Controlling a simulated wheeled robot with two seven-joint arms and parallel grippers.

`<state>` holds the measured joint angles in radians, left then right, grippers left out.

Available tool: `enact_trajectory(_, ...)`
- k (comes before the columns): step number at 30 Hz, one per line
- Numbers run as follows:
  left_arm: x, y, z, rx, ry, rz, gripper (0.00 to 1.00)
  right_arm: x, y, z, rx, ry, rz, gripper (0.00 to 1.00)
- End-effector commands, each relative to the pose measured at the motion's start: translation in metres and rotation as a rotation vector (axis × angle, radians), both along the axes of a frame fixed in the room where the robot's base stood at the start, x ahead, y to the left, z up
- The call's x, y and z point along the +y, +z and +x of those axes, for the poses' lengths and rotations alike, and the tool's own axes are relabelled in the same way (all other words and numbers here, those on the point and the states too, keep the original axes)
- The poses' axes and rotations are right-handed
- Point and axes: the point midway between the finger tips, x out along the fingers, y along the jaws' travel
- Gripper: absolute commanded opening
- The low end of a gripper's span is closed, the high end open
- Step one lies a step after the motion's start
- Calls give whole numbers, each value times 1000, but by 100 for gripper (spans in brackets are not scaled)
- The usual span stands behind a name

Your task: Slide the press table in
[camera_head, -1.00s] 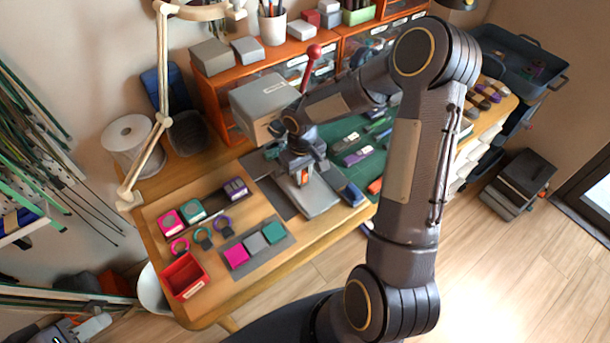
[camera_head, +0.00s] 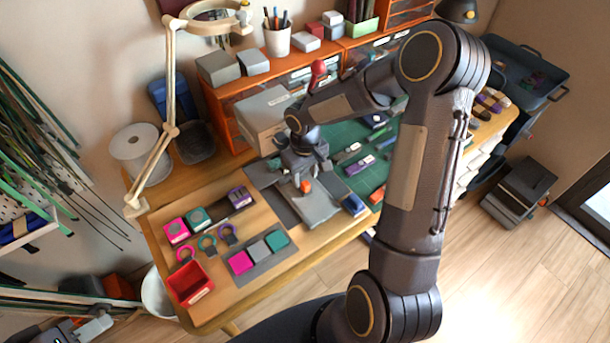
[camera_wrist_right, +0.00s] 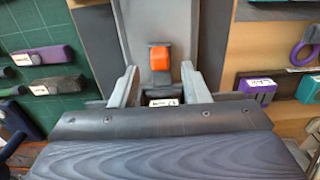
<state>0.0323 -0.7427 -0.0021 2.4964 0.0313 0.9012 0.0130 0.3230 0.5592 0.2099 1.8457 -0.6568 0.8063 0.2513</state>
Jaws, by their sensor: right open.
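The press (camera_head: 262,118) is a grey box with a red-knobbed lever (camera_head: 318,70) at the back of the bench. The press table is a flat grey plate (camera_head: 318,208) extending in front of it, with an orange tab (camera_head: 306,186). My right gripper (camera_head: 303,178) is over the plate by the tab. In the right wrist view its two fingers (camera_wrist_right: 160,82) are spread, with the orange tab (camera_wrist_right: 160,58) beyond and between them, nothing held. My left gripper (camera_head: 92,326) shows partly at the lower left corner, away from the bench; its jaw state is unclear.
Left of the plate lie coloured blocks, rings and a red bin (camera_head: 189,283). On the right, a green mat (camera_head: 345,135) carries several small tools, and a blue block (camera_head: 354,205) lies close to the plate. A lamp arm (camera_head: 170,100) stands at the left.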

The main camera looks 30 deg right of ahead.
Motion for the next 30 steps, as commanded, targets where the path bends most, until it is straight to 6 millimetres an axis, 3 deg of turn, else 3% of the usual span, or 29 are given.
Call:
enact_trajectory(1, 0, 12, 0, 0, 0, 0, 36, 0, 16, 0, -2, 0, -1, 42)
enact_trajectory(6, 0, 27, 0, 0, 0, 0, 36, 0, 37, 0, -1, 0, -1, 42)
enact_trajectory(25, 0, 27, 0, 0, 0, 0, 36, 0, 42, 0, -3, -1, 0, 42)
enact_trajectory(30, 0, 27, 0, 0, 0, 0, 36, -1, 69, -12, -36, -20, 4, 42)
